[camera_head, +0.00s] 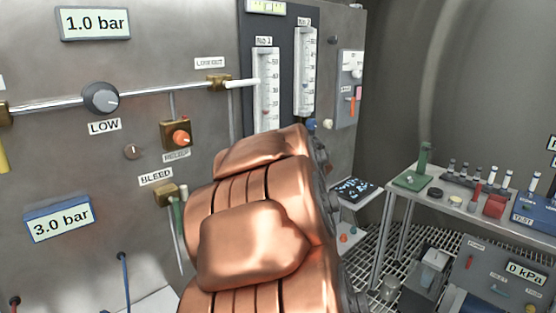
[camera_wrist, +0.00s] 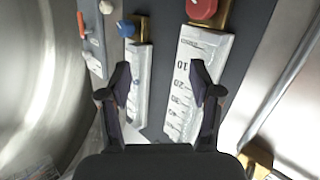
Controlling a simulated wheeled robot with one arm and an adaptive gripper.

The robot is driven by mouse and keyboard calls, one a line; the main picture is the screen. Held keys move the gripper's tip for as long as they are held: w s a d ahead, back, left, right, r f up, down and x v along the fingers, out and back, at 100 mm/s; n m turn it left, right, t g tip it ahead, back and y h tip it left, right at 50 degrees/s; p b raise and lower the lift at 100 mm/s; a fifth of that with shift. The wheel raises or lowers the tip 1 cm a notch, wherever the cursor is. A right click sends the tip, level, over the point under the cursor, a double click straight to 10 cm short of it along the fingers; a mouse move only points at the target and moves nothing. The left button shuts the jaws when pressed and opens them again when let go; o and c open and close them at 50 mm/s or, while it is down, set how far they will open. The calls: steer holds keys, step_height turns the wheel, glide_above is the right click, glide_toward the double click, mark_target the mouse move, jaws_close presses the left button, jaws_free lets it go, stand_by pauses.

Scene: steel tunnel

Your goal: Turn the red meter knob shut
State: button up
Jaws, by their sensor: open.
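In the wrist view, the red meter knob (camera_wrist: 202,9) sits on a brass fitting at the top edge, at the end of a white scale tube (camera_wrist: 185,85) marked 10, 20, 30. The top of the knob is cut off by the frame. My gripper (camera_wrist: 160,82) is open and empty, its two dark fingers spread before the meter panel. The knob lies above the right finger in the picture, apart from it. In the head view, the meter (camera_head: 266,85) stands on the dark panel; my copper arm hides its lower end, the red knob and my gripper.
A second meter (camera_head: 305,72) with a blue knob (camera_wrist: 126,28) stands beside the first. A lockout valve with a white handle (camera_head: 241,83) and an orange knob (camera_head: 181,137) are on the wall to the left. A bench (camera_head: 460,205) with vials is at right.

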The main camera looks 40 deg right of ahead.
steer(key=w+d+n+t+y+b, duration=0.2)
steer(key=w+d+n+t+y, duration=0.1)
steer(key=d+t, duration=0.15)
step_height(320, 180, down, 7)
steer(key=s+a+n+t+y+b, duration=0.15)
steer(key=n+y, duration=0.25)
steer(key=y, duration=0.4)
steer(key=shift+w+r, duration=0.1)
steer(key=shift+w, duration=3.85)
steer(key=shift+d, duration=0.1)
steer(key=c, duration=1.1)
